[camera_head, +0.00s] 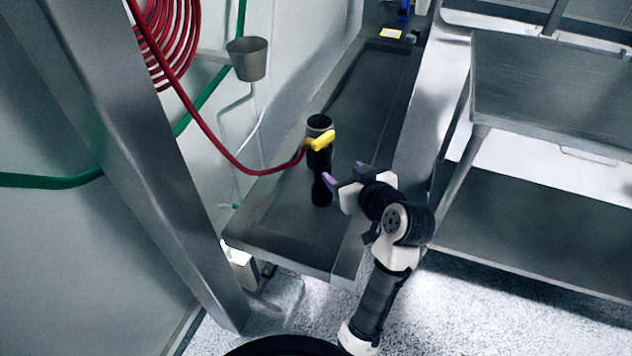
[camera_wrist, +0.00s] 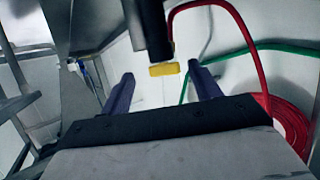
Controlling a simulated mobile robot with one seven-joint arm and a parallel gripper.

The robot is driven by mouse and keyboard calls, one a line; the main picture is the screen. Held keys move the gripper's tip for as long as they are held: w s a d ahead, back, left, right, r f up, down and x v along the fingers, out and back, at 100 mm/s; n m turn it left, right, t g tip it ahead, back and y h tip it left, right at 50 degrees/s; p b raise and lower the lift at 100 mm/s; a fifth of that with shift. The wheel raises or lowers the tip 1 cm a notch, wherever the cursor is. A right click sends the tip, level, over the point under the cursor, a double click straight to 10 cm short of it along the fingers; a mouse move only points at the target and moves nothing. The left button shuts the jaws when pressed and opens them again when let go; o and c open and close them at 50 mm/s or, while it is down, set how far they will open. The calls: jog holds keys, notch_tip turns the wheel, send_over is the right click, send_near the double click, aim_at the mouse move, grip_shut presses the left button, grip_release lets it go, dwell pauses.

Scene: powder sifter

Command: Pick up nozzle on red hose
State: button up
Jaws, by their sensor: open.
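The nozzle has a yellow part (camera_head: 323,140) that shows in the head view against a dark upright cylinder with a grey rim (camera_head: 319,124). The red hose (camera_head: 215,140) runs down from a coil and curves up to the nozzle. In the wrist view the yellow part (camera_wrist: 164,69) appears between my fingers and beyond them, beside the black cylinder (camera_wrist: 147,28). My gripper (camera_head: 343,177) has purple fingers, is open and empty, and is just below and right of the nozzle in the head view. It also shows in the wrist view (camera_wrist: 163,85). How the nozzle is held is unclear.
A long dark metal trough (camera_head: 362,95) runs behind the nozzle. A grey cup (camera_head: 247,60) hangs on the wall at left, near a green hose (camera_head: 208,100). A steel post (camera_head: 125,150) stands at left and a metal table (camera_head: 560,90) at right.

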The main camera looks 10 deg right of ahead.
aim_at(327, 162)
jog(key=x, duration=0.5)
jog(key=p+x, duration=0.1)
jog(key=x, duration=0.2)
jog(key=shift+d+f, duration=0.1)
jog(key=shift+f, duration=0.15)
jog(key=shift+f+p+x, duration=0.2)
jog(key=shift+p+x, duration=0.2)
jog(key=shift+x, duration=0.95)
jog(key=shift+f+p+x, duration=0.2)
jog(key=shift+p+x, duration=0.2)
jog(key=shift+x, duration=1)
jog(key=shift+s, duration=0.2)
jog(key=shift+r, duration=0.1)
grip_shut()
